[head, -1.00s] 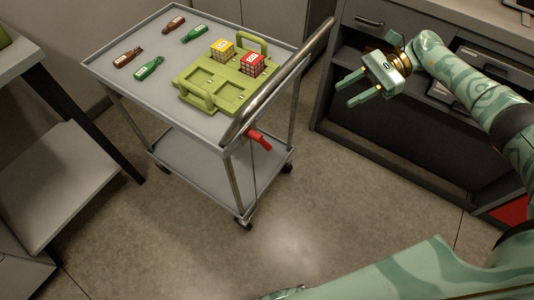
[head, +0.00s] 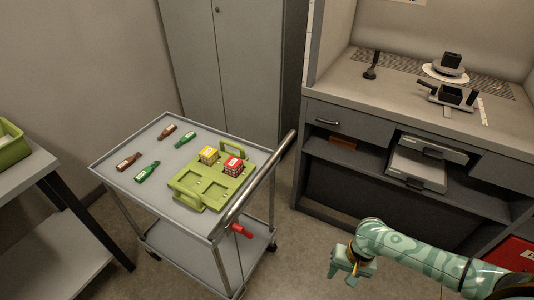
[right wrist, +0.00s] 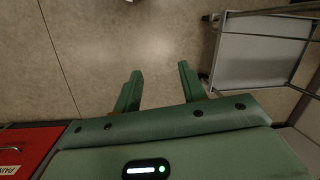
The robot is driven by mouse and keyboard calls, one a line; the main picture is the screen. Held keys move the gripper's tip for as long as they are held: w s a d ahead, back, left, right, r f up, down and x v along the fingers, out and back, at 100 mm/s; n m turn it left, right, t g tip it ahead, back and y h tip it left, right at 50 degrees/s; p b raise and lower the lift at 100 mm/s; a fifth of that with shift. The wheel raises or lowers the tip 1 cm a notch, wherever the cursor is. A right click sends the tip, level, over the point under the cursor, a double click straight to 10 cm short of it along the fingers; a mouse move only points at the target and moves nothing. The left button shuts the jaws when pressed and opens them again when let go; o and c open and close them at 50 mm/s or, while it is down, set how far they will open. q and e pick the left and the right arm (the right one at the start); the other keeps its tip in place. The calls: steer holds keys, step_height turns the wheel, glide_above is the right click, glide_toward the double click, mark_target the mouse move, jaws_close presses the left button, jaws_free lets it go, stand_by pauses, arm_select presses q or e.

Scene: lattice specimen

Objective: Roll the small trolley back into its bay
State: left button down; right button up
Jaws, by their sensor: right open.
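The small grey trolley (head: 150,148) stands on the floor left of the middle in the head view. Its metal push bar (head: 262,182) runs along its right side, with a red lever (head: 241,230) below. Part of the trolley also shows at the upper right of the right wrist view (right wrist: 262,55). My right gripper (head: 345,272) is open and empty, low and to the right of the trolley, apart from it. Its two green fingers (right wrist: 158,88) point over bare floor in the wrist view. My left gripper is out of view. I cannot tell which space is the bay.
The trolley carries several small bottles (head: 147,172), a green carrier (head: 200,190), a yellow box (head: 208,155) and a red box (head: 233,165). A counter (head: 345,85) with an open space below stands right, a cabinet (head: 235,60) behind, a side table (head: 20,185) left.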

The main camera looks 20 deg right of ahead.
mark_target(267, 166)
steer(key=w+a+r+n+t+y+p, duration=0.1)
steer(key=w+a+r+n+t, duration=0.3)
steer(key=r+n, duration=0.55)
steer(key=w+a+r+n+t+p, duration=0.1)
steer(key=w+r+n+t, duration=0.45)
steer(key=r+n, duration=0.35)
steer(key=w+a+r+n+t+y, duration=0.1)
steer(key=w+a+r+n+t, duration=0.25)
steer(key=r+n+t, duration=0.55)
steer(key=w+a+f+g, duration=0.1)
steer(key=w, duration=0.3)
steer(key=w+f+n+g+b, duration=0.1)
steer(key=w+f, duration=0.1)
steer(key=w, duration=0.3)
steer(key=w+a+f+n+g+b, duration=0.1)
steer(key=w, duration=0.4)
steer(key=shift+w+a+f, duration=0.2)
steer(key=shift+a+f, duration=0.05)
steer(key=shift+a, duration=0.1)
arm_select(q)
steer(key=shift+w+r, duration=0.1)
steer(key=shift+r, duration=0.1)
arm_select(e)
steer(key=shift+w+a, duration=0.2)
steer(key=shift+w, duration=0.4)
jaws_close()
